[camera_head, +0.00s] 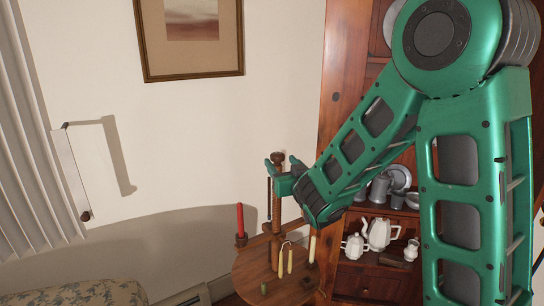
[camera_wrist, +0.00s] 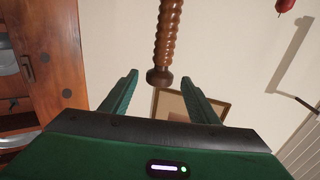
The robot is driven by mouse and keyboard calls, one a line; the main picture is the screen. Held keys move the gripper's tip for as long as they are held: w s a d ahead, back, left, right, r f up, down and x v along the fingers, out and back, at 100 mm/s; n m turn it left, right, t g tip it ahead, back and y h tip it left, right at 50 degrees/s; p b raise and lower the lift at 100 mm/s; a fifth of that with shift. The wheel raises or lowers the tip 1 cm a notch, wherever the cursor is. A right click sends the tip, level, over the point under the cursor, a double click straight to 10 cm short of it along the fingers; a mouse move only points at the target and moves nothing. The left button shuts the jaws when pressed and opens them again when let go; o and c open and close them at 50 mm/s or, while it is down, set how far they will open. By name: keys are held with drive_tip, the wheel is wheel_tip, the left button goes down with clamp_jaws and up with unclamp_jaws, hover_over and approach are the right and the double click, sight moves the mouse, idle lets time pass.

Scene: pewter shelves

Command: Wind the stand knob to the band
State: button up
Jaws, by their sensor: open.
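The wooden candle stand has a round top (camera_head: 258,272) and an upright ridged post (camera_head: 277,215). Its dark brown knob (camera_head: 277,158) caps the post. In the wrist view, which looks upside down, the knob (camera_wrist: 159,77) hangs at the lower end of the post (camera_wrist: 167,35). My gripper (camera_head: 282,166) is at the height of the knob. In the wrist view my gripper (camera_wrist: 160,76) is open, with one finger on each side of the knob and visible gaps between. I cannot make out the band clearly.
A red candle (camera_head: 240,220) stands on a side arm, left of the post. Several pale candles (camera_head: 290,262) stand around the post. A wooden shelf unit with white teapots (camera_head: 380,233) and pewter is behind my arm. A framed picture (camera_head: 191,75) hangs on the wall.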

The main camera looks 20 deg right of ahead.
sight(273, 153)
drive_tip(key=w, duration=0.8)
drive_tip(key=shift+w+a, duration=0.2)
drive_tip(key=shift+w, duration=0.2)
drive_tip(key=c, duration=1)
